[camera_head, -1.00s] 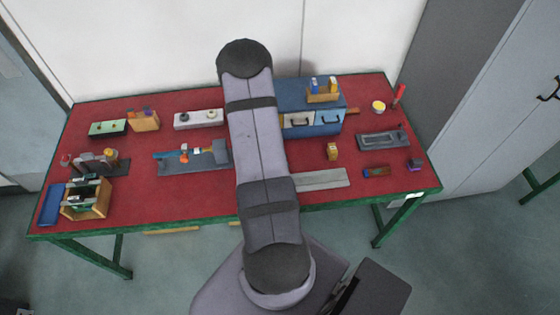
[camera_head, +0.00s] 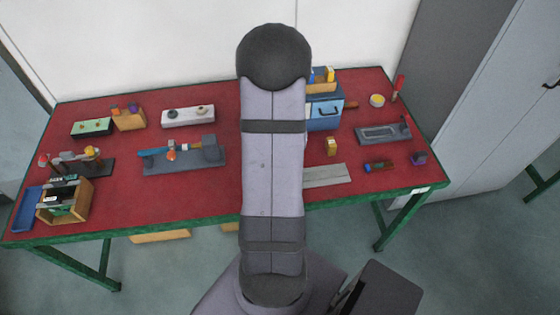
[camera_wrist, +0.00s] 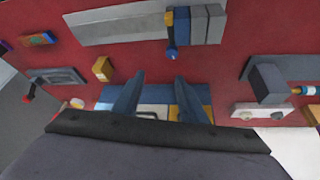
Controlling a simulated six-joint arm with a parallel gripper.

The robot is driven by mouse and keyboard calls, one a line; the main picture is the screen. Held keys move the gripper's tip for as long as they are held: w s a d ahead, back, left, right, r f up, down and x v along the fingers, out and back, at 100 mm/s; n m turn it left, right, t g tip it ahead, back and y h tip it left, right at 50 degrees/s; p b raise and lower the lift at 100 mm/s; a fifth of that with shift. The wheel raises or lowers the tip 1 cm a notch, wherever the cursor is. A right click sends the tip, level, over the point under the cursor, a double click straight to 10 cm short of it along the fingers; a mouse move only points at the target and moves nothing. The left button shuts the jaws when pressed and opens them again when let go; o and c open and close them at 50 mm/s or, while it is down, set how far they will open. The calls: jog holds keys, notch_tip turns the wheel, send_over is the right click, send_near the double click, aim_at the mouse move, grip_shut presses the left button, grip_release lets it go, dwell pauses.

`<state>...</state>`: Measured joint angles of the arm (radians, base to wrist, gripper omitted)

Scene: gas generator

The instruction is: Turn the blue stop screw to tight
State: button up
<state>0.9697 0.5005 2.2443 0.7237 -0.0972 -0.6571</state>
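In the camera_wrist view, a small blue knob (camera_wrist: 172,53), which looks like the stop screw, sticks out from a yellow-sided grey and blue block (camera_wrist: 198,24). The block sits at the end of a long grey plate (camera_wrist: 115,26). Whether the screw is tight cannot be told. My gripper (camera_wrist: 158,77) is open and empty, its two dark fingers spread apart above the bench. The knob appears just beyond the fingertips in the picture, with no contact visible. In the camera_head view my arm hides the knob, and only the right part of the grey plate (camera_head: 325,175) shows.
A blue drawer cabinet (camera_head: 324,115) stands at the back, partly behind my arm. A grey fixture (camera_head: 185,158) with a blue end lies left of my arm. A small yellow block (camera_head: 331,146) stands near the cabinet. Red bench top (camera_head: 150,205) is clear at the front left.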

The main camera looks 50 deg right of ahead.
jog(key=shift+w+a+f+n+y, duration=0.1)
jog(key=shift+a+f+n+y, duration=0.2)
jog(key=shift+a, duration=0.35)
jog(key=shift+a+f+n+y, duration=0.2)
jog(key=shift+a+f+y, duration=0.1)
jog(key=shift+a, duration=0.3)
jog(key=shift+b+x, duration=2.3)
jog(key=shift+x, duration=1.35)
jog(key=shift+d+r, duration=0.1)
jog(key=shift+c, duration=0.6)
grip_shut()
